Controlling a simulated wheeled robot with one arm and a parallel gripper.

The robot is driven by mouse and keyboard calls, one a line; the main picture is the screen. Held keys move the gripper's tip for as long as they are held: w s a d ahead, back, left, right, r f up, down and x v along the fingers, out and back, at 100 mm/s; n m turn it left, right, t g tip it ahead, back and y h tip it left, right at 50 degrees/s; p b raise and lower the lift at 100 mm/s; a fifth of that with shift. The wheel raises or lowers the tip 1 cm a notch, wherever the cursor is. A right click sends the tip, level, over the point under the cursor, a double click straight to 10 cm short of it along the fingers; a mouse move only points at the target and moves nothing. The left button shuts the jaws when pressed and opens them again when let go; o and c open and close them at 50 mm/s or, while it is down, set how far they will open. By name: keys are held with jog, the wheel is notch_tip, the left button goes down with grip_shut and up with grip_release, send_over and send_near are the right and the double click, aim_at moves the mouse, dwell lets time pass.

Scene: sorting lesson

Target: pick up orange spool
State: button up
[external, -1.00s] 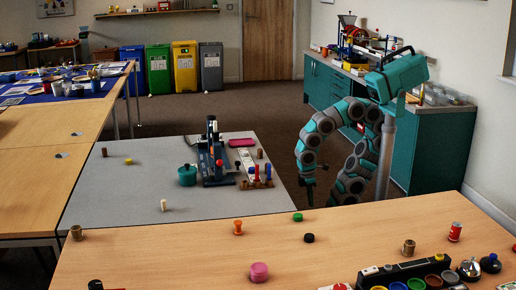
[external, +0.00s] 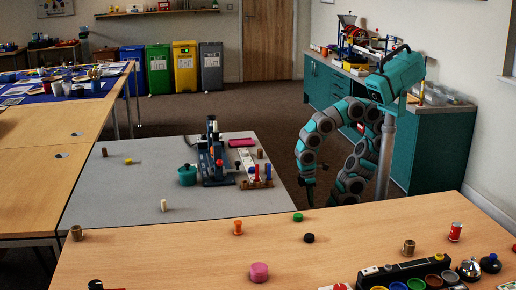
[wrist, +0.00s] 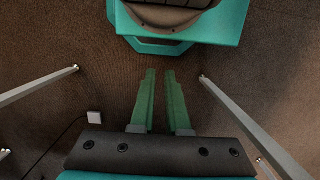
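The orange spool (external: 238,228) stands upright on the front wooden table, near its back edge, in the external view. My gripper (external: 310,196) hangs pointing down at the right end of the grey table, to the right of the spool and well apart from it. In the wrist view, my gripper's two green fingers (wrist: 160,72) are apart with bare carpet showing between them. They hold nothing. The spool is not in the wrist view.
A green disc (external: 298,217) and a black disc (external: 309,238) lie right of the spool. A pink cylinder (external: 259,272) stands in front of it. A cream peg (external: 164,205) stands on the grey table (external: 110,205). Table legs (wrist: 38,84) show in the wrist view.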

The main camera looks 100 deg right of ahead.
jog(key=o, duration=0.8)
